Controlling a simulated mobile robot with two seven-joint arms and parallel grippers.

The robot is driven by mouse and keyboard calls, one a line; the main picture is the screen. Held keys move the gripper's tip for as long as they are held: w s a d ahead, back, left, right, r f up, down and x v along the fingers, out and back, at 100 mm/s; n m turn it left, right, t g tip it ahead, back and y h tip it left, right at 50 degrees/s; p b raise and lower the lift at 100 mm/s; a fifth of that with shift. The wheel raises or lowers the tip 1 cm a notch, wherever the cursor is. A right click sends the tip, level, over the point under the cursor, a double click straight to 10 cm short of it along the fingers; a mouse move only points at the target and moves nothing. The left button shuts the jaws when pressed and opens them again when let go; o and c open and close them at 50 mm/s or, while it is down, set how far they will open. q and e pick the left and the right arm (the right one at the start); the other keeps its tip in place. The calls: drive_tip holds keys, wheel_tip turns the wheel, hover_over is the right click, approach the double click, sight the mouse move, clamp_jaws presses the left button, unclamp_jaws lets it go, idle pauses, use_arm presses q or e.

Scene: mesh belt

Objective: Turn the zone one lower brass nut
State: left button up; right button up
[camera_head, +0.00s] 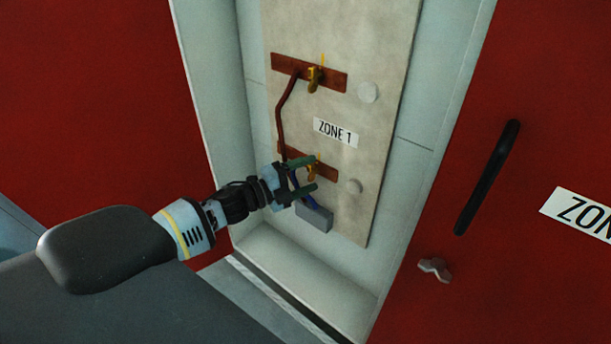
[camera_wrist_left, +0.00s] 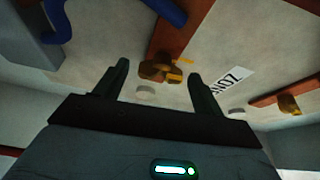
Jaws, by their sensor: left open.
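The zone one lower brass nut (camera_head: 313,170) sits on the lower copper-coloured bar (camera_head: 327,173) of the pale panel, below the ZONE 1 label. In the left wrist view the nut (camera_wrist_left: 158,71) shows ahead of the fingers, roughly midway between them, with a yellow mark beside it. My left gripper (camera_head: 312,174) is open and empty, its two green fingertips above and below the nut in the head view. It also shows in the left wrist view (camera_wrist_left: 161,82). I cannot tell whether a finger touches the nut. My gripper partly hides the bar and nut.
An upper brass nut (camera_head: 314,78) sits on an upper bar (camera_head: 335,80), joined to a dark red cable (camera_head: 280,115). A grey box (camera_head: 314,217) with a blue cable is below my gripper. A red door (camera_head: 550,110) with a black handle (camera_head: 487,177) stands at right.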

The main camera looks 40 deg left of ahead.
use_arm(q)
drive_tip(key=shift+s+a+f, duration=0.1)
drive_tip(key=shift+s+a, duration=0.1)
drive_tip(key=shift+s, duration=0.1)
drive_tip(key=v, duration=0.7)
drive_tip(key=shift+b, duration=0.3)
use_arm(e)
drive_tip(key=shift+s+a+f, duration=0.1)
drive_tip(key=shift+s+f, duration=0.15)
drive_tip(key=shift+f, duration=0.05)
use_arm(q)
drive_tip(key=s+d+f+n+g+y+p, duration=0.1)
drive_tip(key=s+d+f+n+g+y, duration=0.1)
drive_tip(key=s+d+f+n, duration=0.4)
drive_tip(key=s+d+f+n+g+y+p, duration=0.1)
drive_tip(key=s+d+f+n, duration=0.5)
drive_tip(key=s, duration=0.9)
drive_tip(key=s+d+f+n+g+y+p, duration=0.1)
drive_tip(key=s+d+f+n+g+y, duration=0.2)
drive_tip(key=s+d+f+n, duration=0.3)
drive_tip(key=s+f+n+g, duration=0.1)
drive_tip(key=s+f+n, duration=0.1)
drive_tip(key=s+f, duration=0.2)
drive_tip(key=shift+s+d+g, duration=0.3)
use_arm(e)
drive_tip(key=shift+t, duration=0.4)
drive_tip(key=w+r, duration=0.2)
drive_tip(key=r, duration=0.2)
drive_tip(key=shift+w+d, duration=0.25)
drive_tip(key=shift+w, duration=0.15)
